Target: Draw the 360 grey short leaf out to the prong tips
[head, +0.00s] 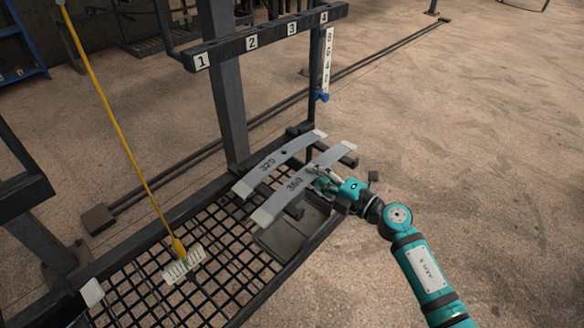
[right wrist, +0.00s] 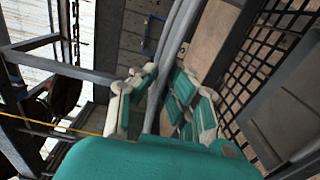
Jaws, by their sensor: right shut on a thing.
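The grey leaf marked 360 (head: 296,183) lies slanted across the dark prongs at the right end of the rack, above the mesh and a dark plate. My right gripper (head: 324,181) is shut on its right side edge, toward the upper half. In the right wrist view the fingers (right wrist: 160,100) stand on both sides of a long grey strip (right wrist: 172,60), seen edge-on. A second grey leaf, marked 320 (head: 268,163), lies beside it on the left, close and roughly parallel. A prong tip (head: 349,161) shows just right of the 360 leaf. My left gripper is not in view.
A dark bar with number plates 1 to 4 (head: 270,38) stands above the leaves on a post (head: 222,90). A yellow cable (head: 115,110) hangs on the left with a pale labelled block (head: 184,264). Black mesh (head: 165,290) spreads front left. Open floor (head: 480,130) lies to the right.

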